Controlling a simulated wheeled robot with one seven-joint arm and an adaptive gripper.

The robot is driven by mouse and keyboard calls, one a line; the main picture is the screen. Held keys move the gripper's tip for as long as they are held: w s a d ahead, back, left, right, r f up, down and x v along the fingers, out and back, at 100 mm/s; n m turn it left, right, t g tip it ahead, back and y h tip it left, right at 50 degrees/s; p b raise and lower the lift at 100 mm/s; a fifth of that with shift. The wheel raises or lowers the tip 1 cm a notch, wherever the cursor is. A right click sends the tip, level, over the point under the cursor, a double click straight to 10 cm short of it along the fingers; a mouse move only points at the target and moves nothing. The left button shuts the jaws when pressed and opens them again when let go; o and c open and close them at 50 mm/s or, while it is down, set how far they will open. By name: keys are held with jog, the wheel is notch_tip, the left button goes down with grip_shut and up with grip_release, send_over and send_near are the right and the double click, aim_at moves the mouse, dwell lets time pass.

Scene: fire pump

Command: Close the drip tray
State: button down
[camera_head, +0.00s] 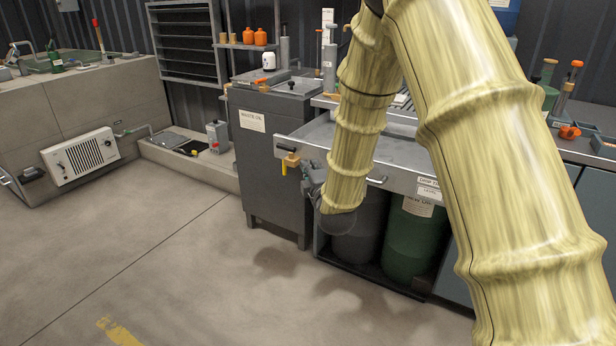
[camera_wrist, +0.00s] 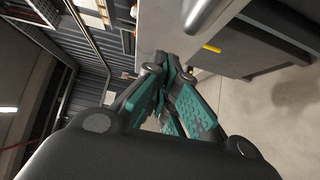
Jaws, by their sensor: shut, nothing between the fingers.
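A grey waste oil cabinet (camera_head: 262,185) stands left of the tray, with a yellow-handled tap (camera_head: 284,167) on its side. A dark drum (camera_head: 358,235) and a green drum (camera_head: 405,243) stand below the tray. The concrete floor (camera_head: 190,270) in front is clear.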

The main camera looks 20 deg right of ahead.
jog(key=shift+w+d, duration=0.6)
jog(key=shift+d, duration=0.1)
jog(key=shift+a, duration=0.15)
